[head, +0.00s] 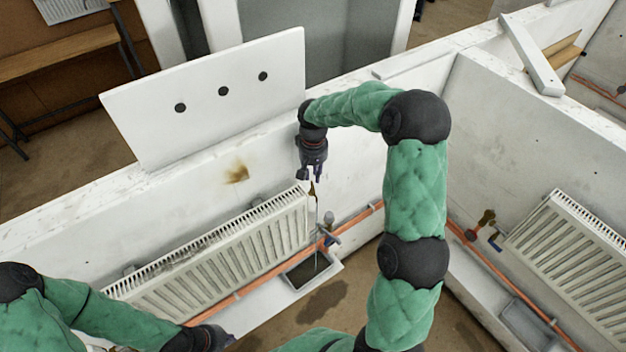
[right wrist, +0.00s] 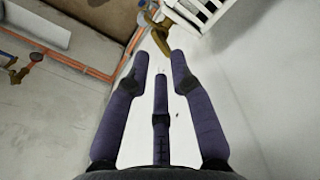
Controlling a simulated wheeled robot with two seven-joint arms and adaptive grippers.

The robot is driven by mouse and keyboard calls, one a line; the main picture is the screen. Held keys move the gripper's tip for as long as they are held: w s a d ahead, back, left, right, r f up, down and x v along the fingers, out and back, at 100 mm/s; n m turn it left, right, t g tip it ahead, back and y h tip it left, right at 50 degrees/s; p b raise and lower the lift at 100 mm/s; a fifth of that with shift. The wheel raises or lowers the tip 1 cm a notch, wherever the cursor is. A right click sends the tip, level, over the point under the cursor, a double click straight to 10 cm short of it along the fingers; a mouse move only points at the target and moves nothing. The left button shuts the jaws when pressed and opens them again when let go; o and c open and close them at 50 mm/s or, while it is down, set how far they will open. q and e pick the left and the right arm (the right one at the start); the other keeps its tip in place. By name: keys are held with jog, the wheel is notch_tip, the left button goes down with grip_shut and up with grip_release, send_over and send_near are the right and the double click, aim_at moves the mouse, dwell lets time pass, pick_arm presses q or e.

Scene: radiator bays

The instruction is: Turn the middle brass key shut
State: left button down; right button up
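A brass key (head: 312,190) shows at the right end of the middle bay's radiator (head: 225,250), just below my right gripper (head: 309,178). In the right wrist view a curved brass piece (right wrist: 157,36) lies beyond the spread fingers of my right gripper (right wrist: 160,62), beside a white radiator end (right wrist: 205,12). The fingers are apart with nothing between them and do not visibly touch the brass. A thin pale line, seemingly water, runs down from the key to a grey tray (head: 289,279). My left gripper (head: 222,338) is low at the left; its fingers are unclear.
Another brass key (head: 487,219) is beside the right bay's radiator (head: 575,262). A white partition (head: 530,140) separates the bays. A white board with three dark dots (head: 215,120) stands on the back wall. An orange pipe (head: 352,217) runs low. A dark patch (head: 324,300) marks the floor.

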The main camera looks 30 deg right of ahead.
aim_at(312, 187)
jog(key=shift+f, duration=2.15)
jog(key=shift+s, duration=0.1)
grip_shut()
